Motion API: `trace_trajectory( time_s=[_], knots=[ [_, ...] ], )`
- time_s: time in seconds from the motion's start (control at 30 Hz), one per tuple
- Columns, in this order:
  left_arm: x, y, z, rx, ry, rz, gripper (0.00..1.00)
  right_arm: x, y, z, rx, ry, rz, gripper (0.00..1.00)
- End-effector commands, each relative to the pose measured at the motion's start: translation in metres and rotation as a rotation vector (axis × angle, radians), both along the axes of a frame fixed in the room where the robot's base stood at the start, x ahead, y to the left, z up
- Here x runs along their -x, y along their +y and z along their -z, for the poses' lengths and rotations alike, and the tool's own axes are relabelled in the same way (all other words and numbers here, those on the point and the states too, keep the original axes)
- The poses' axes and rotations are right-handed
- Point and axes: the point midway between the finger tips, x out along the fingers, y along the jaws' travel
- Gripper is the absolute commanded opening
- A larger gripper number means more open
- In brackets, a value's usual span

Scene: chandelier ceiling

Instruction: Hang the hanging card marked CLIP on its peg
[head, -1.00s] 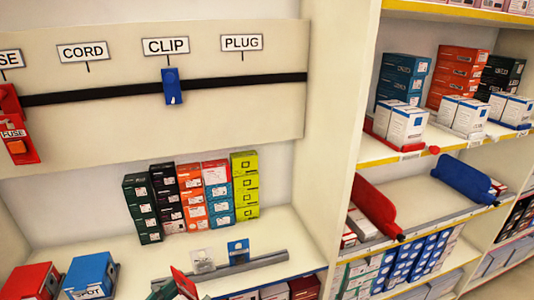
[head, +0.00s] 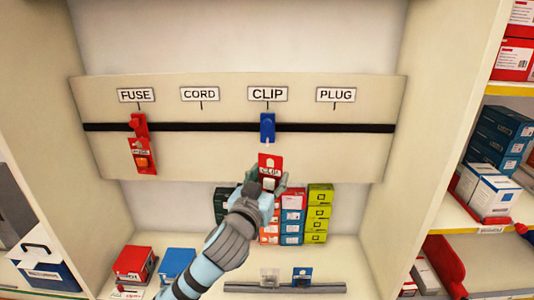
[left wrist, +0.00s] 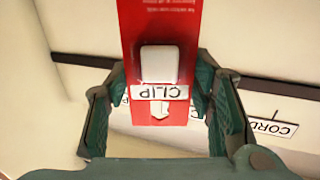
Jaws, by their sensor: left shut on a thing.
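The red hanging card marked CLIP (head: 270,161) is held upright by my left gripper (head: 266,184), just below the blue peg (head: 267,127) under the CLIP label (head: 267,94). The card's top is a little lower than the peg, and they look apart. In the left wrist view the card (left wrist: 160,22) shows inverted, with a white block and CLIP lettering, between the green fingers of my left gripper (left wrist: 160,88). Its hanging hole is not visible there. My right gripper is not in view.
A red FUSE card (head: 142,157) hangs from a red peg at the left of the black rail (head: 200,127). Stacked boxes (head: 318,212) stand behind and below my gripper. Two small cards stand in a grey rack (head: 325,288) on the lower shelf. The panel right of the blue peg is clear.

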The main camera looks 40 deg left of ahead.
Motion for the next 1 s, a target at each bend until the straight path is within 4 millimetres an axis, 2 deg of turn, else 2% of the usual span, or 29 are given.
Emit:
trace_trajectory(
  time_s=[0.03,0.1,0.37,1.0],
  knots=[
    [-0.001,0.005,-0.011,0.000,0.000,-0.027,0.27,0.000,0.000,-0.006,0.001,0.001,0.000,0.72],
    [-0.001,0.010,-0.012,0.000,0.002,-0.047,0.27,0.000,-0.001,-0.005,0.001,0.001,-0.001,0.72],
    [-0.013,0.020,-0.005,-0.002,0.005,-0.049,0.27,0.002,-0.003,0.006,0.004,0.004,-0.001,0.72],
    [-0.059,0.054,0.000,-0.002,0.006,-0.048,0.27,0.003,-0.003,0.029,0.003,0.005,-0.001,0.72]
  ],
)
